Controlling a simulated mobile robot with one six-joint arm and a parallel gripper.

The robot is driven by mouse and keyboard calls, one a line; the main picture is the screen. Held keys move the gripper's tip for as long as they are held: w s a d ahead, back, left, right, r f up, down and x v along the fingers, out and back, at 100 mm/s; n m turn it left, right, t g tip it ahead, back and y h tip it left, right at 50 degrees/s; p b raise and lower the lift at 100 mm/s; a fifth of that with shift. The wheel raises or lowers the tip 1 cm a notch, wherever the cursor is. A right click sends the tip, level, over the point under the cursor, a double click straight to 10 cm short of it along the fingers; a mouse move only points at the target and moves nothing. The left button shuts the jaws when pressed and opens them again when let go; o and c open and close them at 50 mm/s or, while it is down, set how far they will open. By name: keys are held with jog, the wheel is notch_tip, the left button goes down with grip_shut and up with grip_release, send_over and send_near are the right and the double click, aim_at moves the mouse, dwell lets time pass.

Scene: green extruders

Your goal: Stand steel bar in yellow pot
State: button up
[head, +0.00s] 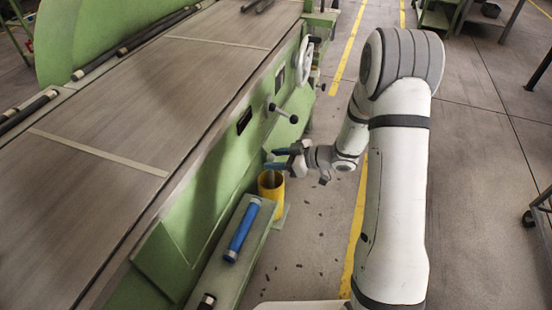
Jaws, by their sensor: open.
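The yellow pot (271,187) stands upright at the far end of a low green ledge beside the machine. My gripper (276,159) is just above the pot's mouth, pointing left, with its dark bluish fingers apart. A thin grey upright piece (269,177) shows at the pot's mouth, below the fingers. It looks like the steel bar standing inside the pot, but it is too small to be sure. Its lower part is hidden by the pot wall. I cannot tell whether the fingers touch it.
A dark-ended bar (207,301) lies nearer.

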jog(key=p+v, duration=0.1)
jog(key=v, duration=0.6)
jog(key=shift+d, duration=0.35)
jog(key=shift+s+r, duration=0.1)
jog(key=shift+r, duration=0.05)
dwell(0.5)
